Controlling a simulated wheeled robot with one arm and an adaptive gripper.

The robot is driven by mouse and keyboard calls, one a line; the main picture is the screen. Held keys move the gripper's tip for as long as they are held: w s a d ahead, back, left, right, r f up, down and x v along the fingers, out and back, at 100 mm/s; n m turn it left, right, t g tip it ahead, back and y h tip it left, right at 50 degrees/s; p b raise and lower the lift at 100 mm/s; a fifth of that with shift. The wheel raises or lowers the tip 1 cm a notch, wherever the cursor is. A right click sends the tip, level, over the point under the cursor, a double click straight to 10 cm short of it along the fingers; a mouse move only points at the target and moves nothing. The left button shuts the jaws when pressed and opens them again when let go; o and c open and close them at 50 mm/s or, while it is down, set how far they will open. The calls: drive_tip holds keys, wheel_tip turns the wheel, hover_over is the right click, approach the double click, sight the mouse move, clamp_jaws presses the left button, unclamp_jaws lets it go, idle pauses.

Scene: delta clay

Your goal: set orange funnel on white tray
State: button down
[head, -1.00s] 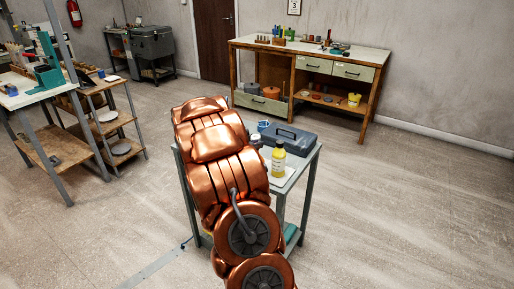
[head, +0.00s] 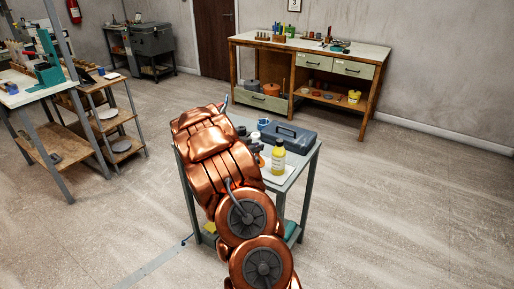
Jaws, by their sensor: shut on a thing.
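My copper arm rises from the bottom middle of the head view and leans over the left part of a small grey cart. My gripper does not show; the arm hides it. A white, flat surface that may be the white tray (head: 283,180) shows in part on the cart, under a yellow bottle. Its left part is hidden by my arm. I cannot make out the orange funnel for certain. A small orange-brown patch shows between my arm and the bottle, too small to identify.
The yellow bottle (head: 278,158) with a white label stands upright on the cart (head: 304,168). A blue-grey toolbox (head: 288,137) lies behind it. A workbench (head: 330,50) stands at the back wall, and shelving (head: 118,122) at left. The floor at right is clear.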

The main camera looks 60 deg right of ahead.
drive_tip(key=shift+f, duration=0.1)
drive_tip(key=c, duration=1.2)
unclamp_jaws()
